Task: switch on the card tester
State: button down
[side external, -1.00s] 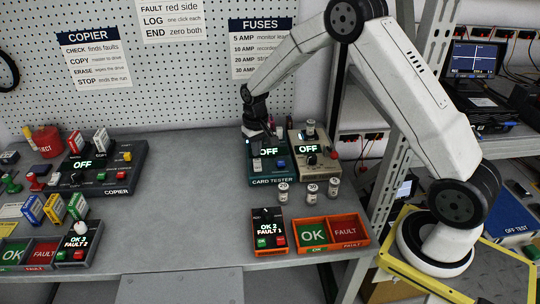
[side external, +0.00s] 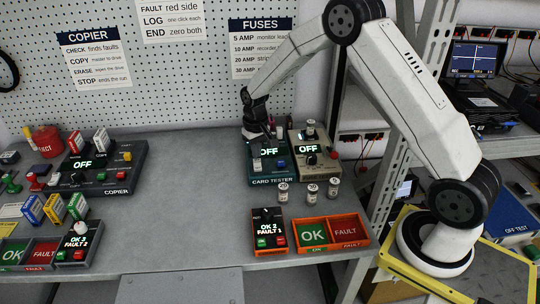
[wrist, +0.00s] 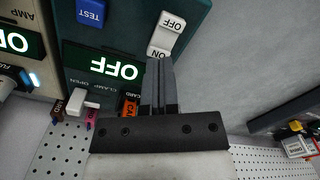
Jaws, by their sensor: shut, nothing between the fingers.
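The card tester (side external: 272,182) is a dark teal box on the bench, left of a beige unit. Its display (wrist: 115,67) reads OFF. Its white rocker switch (wrist: 167,32), marked OFF and ON, shows in the wrist view beside a blue TEST button (wrist: 90,12). My gripper (wrist: 160,62) is shut and empty. Its fingertips are at the ON end of the rocker; I cannot tell whether they touch it. In the side view my gripper (side external: 266,137) is over the back of the tester and covers part of it.
The beige unit (side external: 326,165), also reading OFF, stands close on the right. Several small fuses (side external: 312,191) stand in front. An orange OK/FAULT tray (side external: 343,243) and a counter (side external: 267,222) lie nearer. The bench middle (side external: 190,190) is clear.

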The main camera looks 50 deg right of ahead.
aim_at(258, 163)
jog(key=shift+f, duration=0.9)
dwell(0.8)
jog(key=shift+r, duration=3.55)
jog(key=shift+s+a, duration=0.1)
jog(key=shift+s+a+r, duration=0.1)
jog(key=shift+s+r, duration=0.05)
jog(key=s+a+r+n+t, duration=0.1)
jog(key=s+a, duration=0.3)
jog(key=s, duration=0.6)
jog(key=s+a+r+n+t, duration=0.1)
jog(key=s+a, duration=0.3)
jog(key=s, duration=0.7)
jog(key=shift+r+n+t, duration=0.15)
jog(key=shift+n+t, duration=0.15)
jog(key=shift+n, duration=0.2)
